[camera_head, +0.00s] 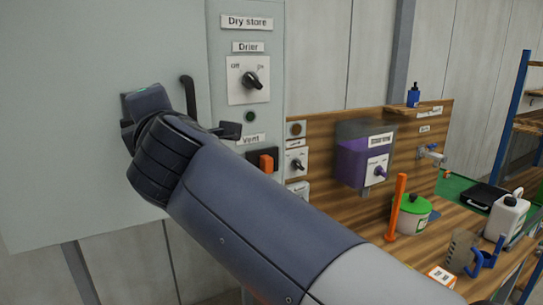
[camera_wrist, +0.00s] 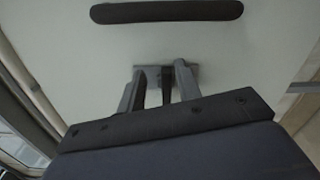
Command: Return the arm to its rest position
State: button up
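My arm reaches across the head view from the lower right to the front of a pale grey cabinet (camera_head: 60,120). In the head view my gripper's fingers are mostly hidden by my wrist and forearm. In the wrist view my gripper (camera_wrist: 160,82) has its two fingers apart, pointing at the pale panel. A narrow dark piece and a small grey plate show between and behind the fingertips; I cannot tell what they are or whether they touch. A black bar handle (camera_wrist: 165,12) lies beyond the fingertips, apart from them. The handle also shows in the head view (camera_head: 188,95).
Right of the handle is a "Dry store" control panel with a drier knob (camera_head: 251,80) and an orange rocker switch (camera_head: 266,163).

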jog(key=n+p, duration=0.1)
jog(key=n, duration=0.1)
jog(key=n+p, duration=0.1)
jog(key=shift+a+r+n, duration=0.15)
jog(key=shift+r+n, duration=0.25)
jog(key=shift+p, duration=0.3)
